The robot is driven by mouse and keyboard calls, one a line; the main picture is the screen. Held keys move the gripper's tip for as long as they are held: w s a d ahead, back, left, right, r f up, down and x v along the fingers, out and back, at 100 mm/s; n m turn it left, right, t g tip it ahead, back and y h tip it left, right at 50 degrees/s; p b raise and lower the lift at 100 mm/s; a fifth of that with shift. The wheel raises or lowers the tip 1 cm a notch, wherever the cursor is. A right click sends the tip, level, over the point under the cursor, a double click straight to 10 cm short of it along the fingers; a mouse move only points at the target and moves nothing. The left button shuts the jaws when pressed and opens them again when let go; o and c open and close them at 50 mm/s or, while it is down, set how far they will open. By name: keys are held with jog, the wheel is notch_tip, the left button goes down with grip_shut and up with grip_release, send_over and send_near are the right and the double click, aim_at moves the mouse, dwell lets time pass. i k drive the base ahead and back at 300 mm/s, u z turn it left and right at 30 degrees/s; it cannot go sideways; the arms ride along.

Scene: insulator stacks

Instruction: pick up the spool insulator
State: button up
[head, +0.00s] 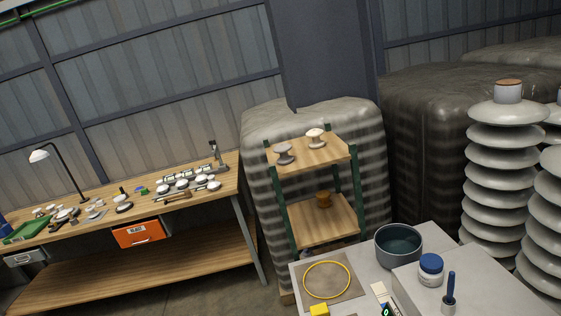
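Several spool-like pieces stand on a small wooden shelf rack (306,158) with green posts, in the middle of the head view. A grey spool-shaped insulator (285,154) stands at the left of its top board. A cream spool-shaped piece (316,138) stands to its right, apart from it. A brown piece (323,199) stands on the board below. I cannot tell for sure which one is the task's spool insulator. My gripper is not in view.
A grey table (345,262) at the lower right holds a dark round pot (398,246), a blue-lidded jar (430,270), and a yellow ring (327,280). Tall ribbed insulator stacks (500,180) stand at right. A cluttered workbench (215,172) stands at left.

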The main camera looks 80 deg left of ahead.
aim_at(282, 148)
jog(key=u, duration=2.3)
jog(key=k, duration=0.6)
jog(key=u, duration=0.1)
jog(key=i, duration=1.5)
jog(key=z, duration=0.65)
